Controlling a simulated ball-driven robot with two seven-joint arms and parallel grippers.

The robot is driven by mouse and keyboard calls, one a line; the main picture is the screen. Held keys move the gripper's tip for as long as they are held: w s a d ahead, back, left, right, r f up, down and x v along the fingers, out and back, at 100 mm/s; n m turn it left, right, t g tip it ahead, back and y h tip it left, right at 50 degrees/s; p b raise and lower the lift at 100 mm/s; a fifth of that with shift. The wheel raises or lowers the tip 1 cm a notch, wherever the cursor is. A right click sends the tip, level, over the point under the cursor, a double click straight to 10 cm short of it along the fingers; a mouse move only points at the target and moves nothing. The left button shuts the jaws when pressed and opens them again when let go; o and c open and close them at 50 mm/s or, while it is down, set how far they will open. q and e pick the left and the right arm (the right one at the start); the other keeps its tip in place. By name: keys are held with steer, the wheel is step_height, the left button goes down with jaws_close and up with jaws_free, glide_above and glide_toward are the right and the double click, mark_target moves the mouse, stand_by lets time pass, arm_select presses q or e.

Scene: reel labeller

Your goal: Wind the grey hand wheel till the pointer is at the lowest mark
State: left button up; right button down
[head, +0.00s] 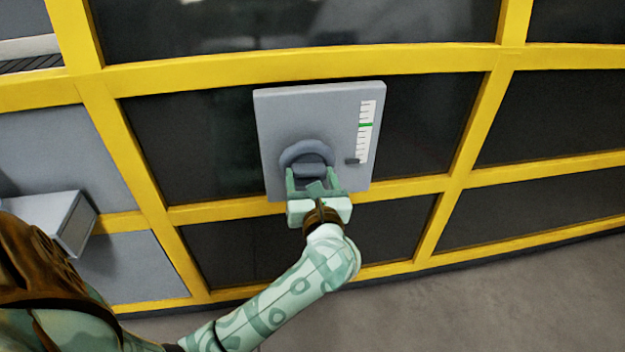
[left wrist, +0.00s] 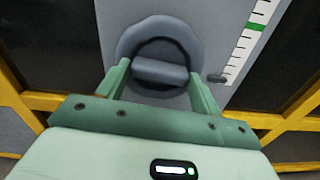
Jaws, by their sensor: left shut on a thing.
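The grey hand wheel (head: 305,156) sits on the lower left of a grey panel (head: 310,112). My left gripper (head: 314,180) is in front of it, with its fingers either side of the wheel's crossbar (left wrist: 160,72), and is shut on it. The wheel rim also shows in the left wrist view (left wrist: 158,27). A white scale (head: 366,120) with dark marks and one green mark (head: 365,125) runs down the panel's right side. The dark pointer (head: 352,161) is at the scale's lower end, well below the green mark; it also shows in the left wrist view (left wrist: 216,78). My right gripper is not in view.
The panel is mounted on a yellow frame (head: 290,66) with dark panes. A grey box (head: 58,219) juts out at the left. Bare grey floor (head: 480,300) lies at the lower right.

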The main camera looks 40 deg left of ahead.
arm_select(q)
steer(key=shift+d+f+n, duration=0.1)
steer(key=shift+f+n, duration=0.15)
steer(key=shift+n, duration=0.05)
stand_by(0.4)
steer(key=o, duration=1)
steer(key=shift+r, duration=0.15)
